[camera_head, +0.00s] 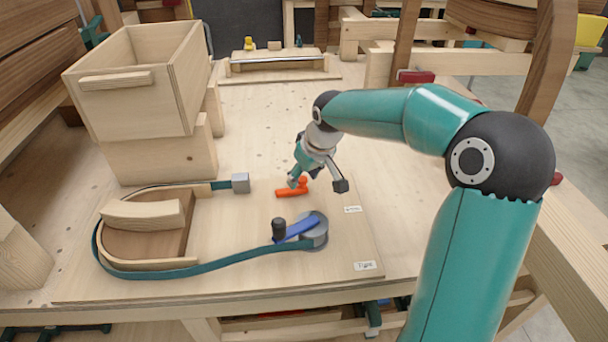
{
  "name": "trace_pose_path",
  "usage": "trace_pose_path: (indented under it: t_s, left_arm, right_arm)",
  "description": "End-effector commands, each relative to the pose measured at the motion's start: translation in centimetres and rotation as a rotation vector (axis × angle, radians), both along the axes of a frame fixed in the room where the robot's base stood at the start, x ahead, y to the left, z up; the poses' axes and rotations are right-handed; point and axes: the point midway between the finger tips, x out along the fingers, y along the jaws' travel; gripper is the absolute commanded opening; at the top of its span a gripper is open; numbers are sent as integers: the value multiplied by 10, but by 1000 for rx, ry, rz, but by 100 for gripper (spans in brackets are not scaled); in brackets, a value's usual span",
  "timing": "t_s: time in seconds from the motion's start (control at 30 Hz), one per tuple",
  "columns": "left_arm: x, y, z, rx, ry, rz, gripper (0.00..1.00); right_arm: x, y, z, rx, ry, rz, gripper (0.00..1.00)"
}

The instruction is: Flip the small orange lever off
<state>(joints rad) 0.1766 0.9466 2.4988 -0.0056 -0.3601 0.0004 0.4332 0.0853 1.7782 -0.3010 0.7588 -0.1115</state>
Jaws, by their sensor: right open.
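The small orange lever (289,192) lies low on the wooden board, right of the picture's middle line of the strap fixture. I cannot tell whether the near fingertip touches the lever. Nothing shows between the fingers except possibly the lever's end. My left gripper is not in view.
A blue lever (297,230) with a black knob sits on a grey round base in front. A teal strap (220,262) loops around wooden form blocks (148,226). A wooden box (135,85) stands at the back left. Small labels mark the board's right side.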

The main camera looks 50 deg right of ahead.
Motion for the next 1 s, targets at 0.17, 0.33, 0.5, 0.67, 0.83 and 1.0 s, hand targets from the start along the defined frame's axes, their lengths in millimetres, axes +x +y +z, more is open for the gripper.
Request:
trace_pose_path:
  t_s: [0.17, 0.33, 0.5, 0.67, 0.83, 1.0]
  left_arm:
    - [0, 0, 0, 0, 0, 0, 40]
    - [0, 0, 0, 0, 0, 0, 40]
    - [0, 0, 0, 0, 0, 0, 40]
    - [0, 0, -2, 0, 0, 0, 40]
    - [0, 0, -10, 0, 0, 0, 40]
    - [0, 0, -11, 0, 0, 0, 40]
  right_arm:
    - [1, 1, 0, -1, 0, 2, 50]
    - [1, 1, 0, -1, 0, 2, 24]
    - [1, 1, 0, -1, 0, 2, 0]
    - [0, 2, 0, -1, 0, -12, 0]
    - [-1, 4, -1, 0, -1, -89, 0]
    - [-3, 5, 0, -1, -1, -130, 0]
